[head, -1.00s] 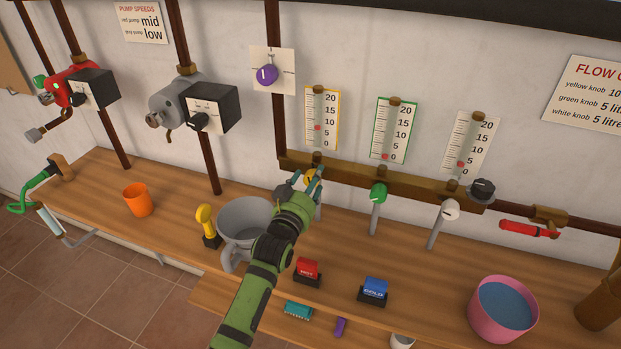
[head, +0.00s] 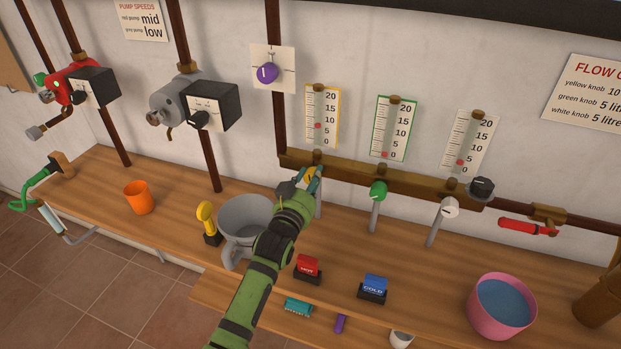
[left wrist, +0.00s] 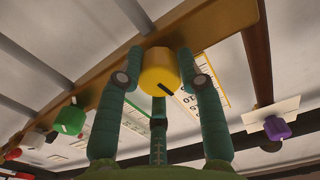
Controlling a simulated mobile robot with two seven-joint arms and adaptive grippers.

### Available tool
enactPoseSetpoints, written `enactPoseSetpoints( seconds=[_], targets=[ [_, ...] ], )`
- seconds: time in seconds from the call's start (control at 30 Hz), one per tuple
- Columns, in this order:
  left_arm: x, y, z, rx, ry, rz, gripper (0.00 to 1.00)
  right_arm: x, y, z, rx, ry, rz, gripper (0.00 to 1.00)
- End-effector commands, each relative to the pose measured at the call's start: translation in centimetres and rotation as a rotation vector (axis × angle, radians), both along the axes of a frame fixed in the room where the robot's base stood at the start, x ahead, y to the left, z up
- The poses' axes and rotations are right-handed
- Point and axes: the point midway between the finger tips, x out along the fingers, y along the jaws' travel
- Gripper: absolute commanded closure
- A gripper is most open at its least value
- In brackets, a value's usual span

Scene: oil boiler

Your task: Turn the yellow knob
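The yellow knob (head: 309,177) sits on the brass pipe below the yellow-framed gauge (head: 321,117), partly hidden by my left gripper (head: 303,178) in the head view. In the left wrist view the yellow knob (left wrist: 158,72) is between the fingertips of my left gripper (left wrist: 161,62). The fingers appear closed against its two sides. A black mark shows on its face. The gauge's red marker stands between 5 and 10. My right gripper is in no view.
A green knob (head: 378,191) and a white knob (head: 450,208) stand to the right on the same pipe. A grey pitcher (head: 243,216) is close by my left arm. Red (head: 307,268) and blue (head: 373,288) switches sit on the wooden counter below. The flow sign (head: 590,95) hangs at right.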

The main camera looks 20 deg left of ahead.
Motion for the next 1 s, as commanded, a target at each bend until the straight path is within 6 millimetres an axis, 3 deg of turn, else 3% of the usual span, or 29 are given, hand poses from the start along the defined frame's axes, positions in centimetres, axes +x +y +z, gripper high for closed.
enactPoseSetpoints(
  seconds=[0.47,0.57,1.0],
  targets=[
    [-0.5,0.0,0.2,-0.001,-0.005,0.0,0.4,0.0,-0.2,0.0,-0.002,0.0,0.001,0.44],
    [-1.7,0.1,0.1,-0.001,-0.004,0.001,0.4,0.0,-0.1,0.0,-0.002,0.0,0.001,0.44],
    [-10.3,0.3,0.2,-0.001,-0.005,-0.001,0.4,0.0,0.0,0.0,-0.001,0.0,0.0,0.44]
  ],
)
